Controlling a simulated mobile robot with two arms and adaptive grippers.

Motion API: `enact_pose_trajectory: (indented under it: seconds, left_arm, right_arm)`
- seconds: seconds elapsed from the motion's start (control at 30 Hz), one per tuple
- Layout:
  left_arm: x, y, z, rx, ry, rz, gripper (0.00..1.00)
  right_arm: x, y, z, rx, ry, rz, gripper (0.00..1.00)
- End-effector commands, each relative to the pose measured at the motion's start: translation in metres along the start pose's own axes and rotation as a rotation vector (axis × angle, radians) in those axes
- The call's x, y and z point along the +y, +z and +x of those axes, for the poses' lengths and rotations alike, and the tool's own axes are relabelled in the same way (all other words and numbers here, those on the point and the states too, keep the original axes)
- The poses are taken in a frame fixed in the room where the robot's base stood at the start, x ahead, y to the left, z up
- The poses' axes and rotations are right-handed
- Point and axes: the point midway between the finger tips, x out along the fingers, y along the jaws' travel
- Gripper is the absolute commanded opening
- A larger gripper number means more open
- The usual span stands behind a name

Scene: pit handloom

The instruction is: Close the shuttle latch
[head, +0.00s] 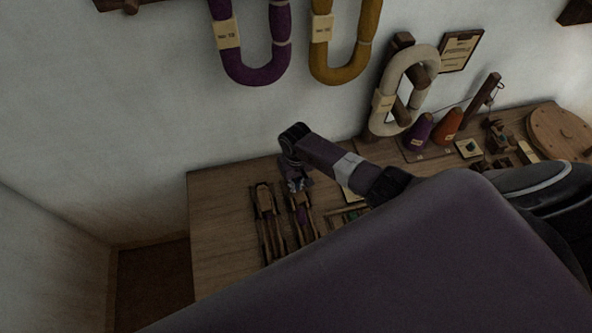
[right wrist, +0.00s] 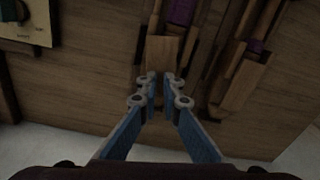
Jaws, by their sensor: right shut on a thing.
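Two long wooden shuttles lie side by side on the table: the left shuttle (head: 266,210) and the right shuttle (head: 303,214). My right gripper (head: 297,186) points down at the far end of the right shuttle. In the right wrist view, my right gripper's fingertips (right wrist: 161,84) are close together at a pale wooden piece (right wrist: 162,52) on the end of that shuttle, shut on it. Purple yarn (right wrist: 182,12) shows beyond this piece. The other shuttle (right wrist: 238,88) lies to the right there, apart from the fingers. The latch's exact angle cannot be told. My left gripper is out of view.
The wooden table (head: 220,225) is bare at its left end. A purple cone (head: 419,131), an orange cone (head: 449,123) and a round wooden disc (head: 562,132) stand to the right. Yarn hanks (head: 250,65) hang on the wall. My own arm hides the table's front.

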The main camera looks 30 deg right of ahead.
Motion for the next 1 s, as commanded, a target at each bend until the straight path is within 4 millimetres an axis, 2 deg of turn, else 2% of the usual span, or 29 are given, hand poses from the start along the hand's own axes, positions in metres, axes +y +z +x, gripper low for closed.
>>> enact_pose_trajectory:
  seconds: [0.4, 0.97, 1.0]
  left_arm:
    - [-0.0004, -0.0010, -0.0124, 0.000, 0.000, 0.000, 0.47]
    - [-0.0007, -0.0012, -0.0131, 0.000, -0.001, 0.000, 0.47]
    - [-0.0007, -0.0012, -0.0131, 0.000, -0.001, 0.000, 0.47]
  right_arm:
    - [-0.0005, -0.0003, -0.0009, 0.001, 0.000, 0.184, 0.00]
    - [-0.0005, -0.0007, -0.0003, 0.002, -0.001, 0.209, 0.00]
    - [-0.0006, -0.0008, -0.0003, 0.002, -0.001, 0.209, 0.10]
